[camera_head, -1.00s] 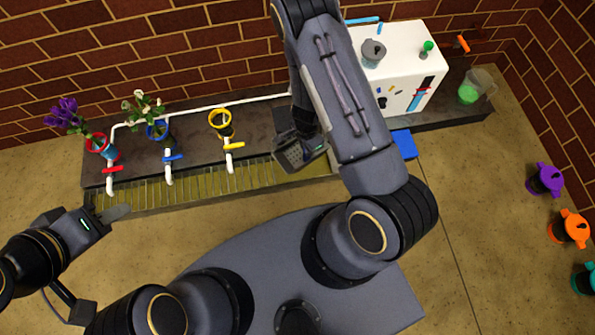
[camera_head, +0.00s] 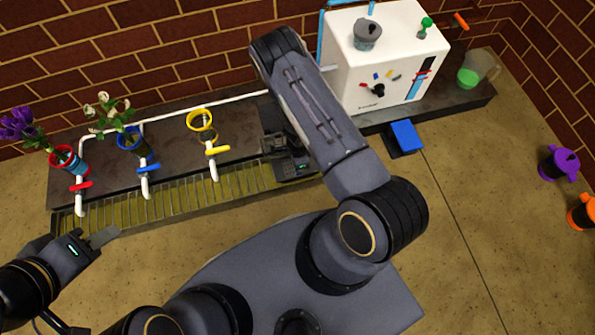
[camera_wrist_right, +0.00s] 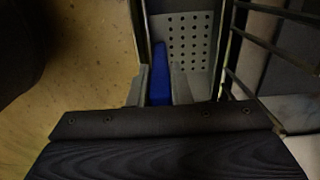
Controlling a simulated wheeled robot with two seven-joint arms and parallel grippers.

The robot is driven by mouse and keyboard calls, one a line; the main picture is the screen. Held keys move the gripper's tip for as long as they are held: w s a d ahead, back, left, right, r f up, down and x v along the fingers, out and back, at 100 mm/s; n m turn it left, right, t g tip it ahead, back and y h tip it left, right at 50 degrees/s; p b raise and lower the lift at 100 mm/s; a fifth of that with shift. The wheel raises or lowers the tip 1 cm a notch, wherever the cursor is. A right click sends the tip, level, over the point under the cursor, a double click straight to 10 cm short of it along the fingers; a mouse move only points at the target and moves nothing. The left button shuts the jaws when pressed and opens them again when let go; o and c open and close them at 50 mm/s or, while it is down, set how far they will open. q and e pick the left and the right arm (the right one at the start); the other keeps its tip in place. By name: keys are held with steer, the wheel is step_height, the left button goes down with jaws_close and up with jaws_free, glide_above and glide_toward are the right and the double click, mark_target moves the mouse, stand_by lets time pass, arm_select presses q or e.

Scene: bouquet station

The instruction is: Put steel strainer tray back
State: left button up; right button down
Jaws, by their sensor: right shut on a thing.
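The steel strainer tray (camera_wrist_right: 185,45) is a grey perforated plate with a blue grip strip (camera_wrist_right: 160,75), seen in the right wrist view. My right gripper (camera_wrist_right: 158,88) is shut on the blue strip, with one finger on each side. In the head view my right gripper (camera_head: 288,158) is low at the right end of the slatted trough (camera_head: 160,205); the wrist and arm hide most of the tray there. Whether the tray is fully seated cannot be told. My left gripper (camera_head: 104,237) is beside the trough's front left end, apart from the tray; its finger gap is not clear.
Red (camera_head: 68,160), blue (camera_head: 133,142) and yellow (camera_head: 201,122) holders line the counter, with flowers in the first two. White pipes with taps stand before them. A white machine (camera_head: 375,65), a blue pedal (camera_head: 405,136) and a jug (camera_head: 472,76) are at right.

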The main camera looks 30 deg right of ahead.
steer(key=shift+f+b, duration=0.85)
steer(key=shift+f, duration=1.55)
steer(key=shift+f, duration=0.1)
steer(key=c, duration=1.8)
jaws_free()
steer(key=o, duration=0.5)
